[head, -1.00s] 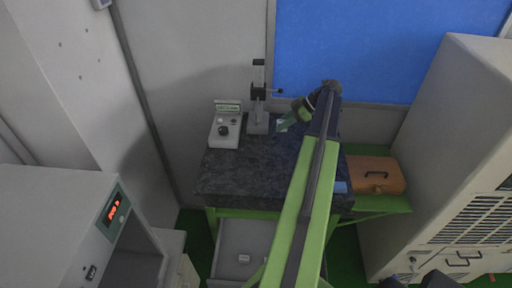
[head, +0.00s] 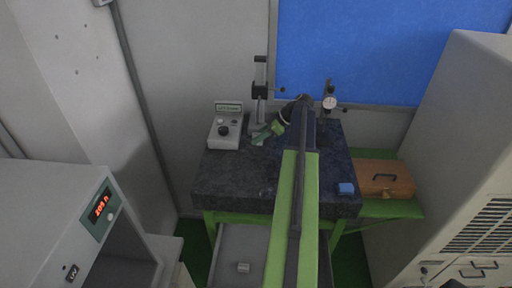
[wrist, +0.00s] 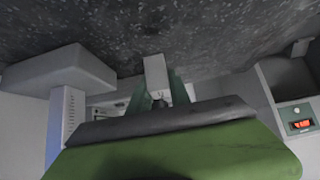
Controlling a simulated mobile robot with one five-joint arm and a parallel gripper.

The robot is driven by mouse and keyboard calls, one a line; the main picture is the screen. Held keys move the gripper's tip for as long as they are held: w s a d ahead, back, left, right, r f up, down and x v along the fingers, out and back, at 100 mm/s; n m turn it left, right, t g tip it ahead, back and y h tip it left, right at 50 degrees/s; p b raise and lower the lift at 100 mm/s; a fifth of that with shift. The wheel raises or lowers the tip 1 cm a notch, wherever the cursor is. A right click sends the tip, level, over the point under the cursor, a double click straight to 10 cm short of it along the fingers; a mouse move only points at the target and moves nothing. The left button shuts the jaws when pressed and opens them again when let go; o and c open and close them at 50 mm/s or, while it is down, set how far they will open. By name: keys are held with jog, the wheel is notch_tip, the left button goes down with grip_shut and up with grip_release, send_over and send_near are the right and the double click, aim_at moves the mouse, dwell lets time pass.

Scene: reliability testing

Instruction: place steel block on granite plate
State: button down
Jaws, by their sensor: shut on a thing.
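The dark speckled granite plate (head: 228,183) lies on a green-framed stand in the middle of the head view. It fills the top of the wrist view (wrist: 220,40), which looks upside down. My gripper (head: 262,135) is over the plate's back part, just in front of the upright stand. In the wrist view, my gripper (wrist: 157,92) is shut on a light grey block (wrist: 155,72), taken to be the steel block. The block's end shows against the granite; I cannot tell if it touches. The block is not clear in the head view.
A control box (head: 226,131) and an upright stand (head: 260,92) are close to my gripper. A dial gauge (head: 329,102) and blue block (head: 346,188) are on the plate's right. An open drawer (head: 240,245) holds a small metallic piece. The plate's front left is clear.

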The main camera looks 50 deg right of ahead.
notch_tip(320, 180, down, 3)
jog(key=shift+f+b, duration=0.15)
jog(key=shift+b, duration=0.8)
jog(key=shift+r, duration=0.25)
jog(key=shift+f, duration=0.2)
jog(key=c, duration=1.2)
grip_release()
jog(key=p+v, duration=0.9)
jog(key=v, duration=0.3)
jog(key=shift+r, duration=0.2)
